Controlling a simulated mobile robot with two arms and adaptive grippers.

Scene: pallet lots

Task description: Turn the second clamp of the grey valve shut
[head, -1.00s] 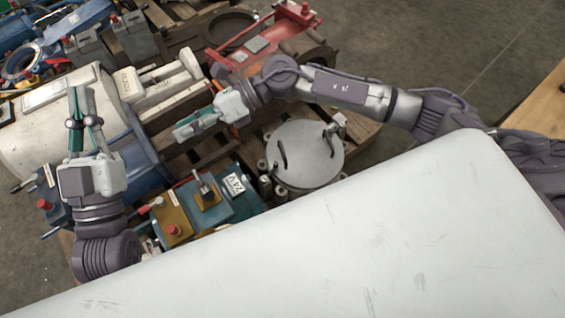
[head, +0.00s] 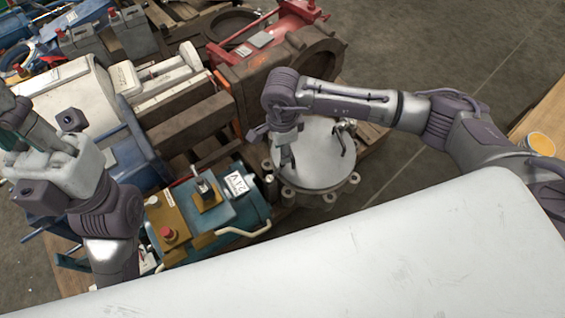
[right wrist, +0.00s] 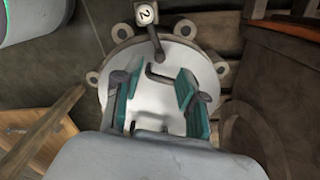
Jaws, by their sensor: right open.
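The grey valve (head: 322,170) is a round, light-topped body with lugs around its rim, right of the middle in the head view. In the right wrist view its pale lid (right wrist: 178,65) lies below my right gripper (right wrist: 158,108), with several lugs around it. A dark clamp with a tag marked 2 (right wrist: 145,14) sits at the far rim, and its arm reaches in over the lid. A bent dark bar (right wrist: 165,72) shows near the fingertips. My right gripper is open, pointing down over the lid's left part in the head view. My left gripper (head: 14,118) is at the left edge, partly cut off.
A teal box with mustard plates (head: 225,208) stands left of the valve. Brown blocks and a brown ring-shaped casting (head: 260,90) lie behind it. A large white cylinder (head: 75,100) is at the left. My white body top fills the front. Bare floor is at the right rear.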

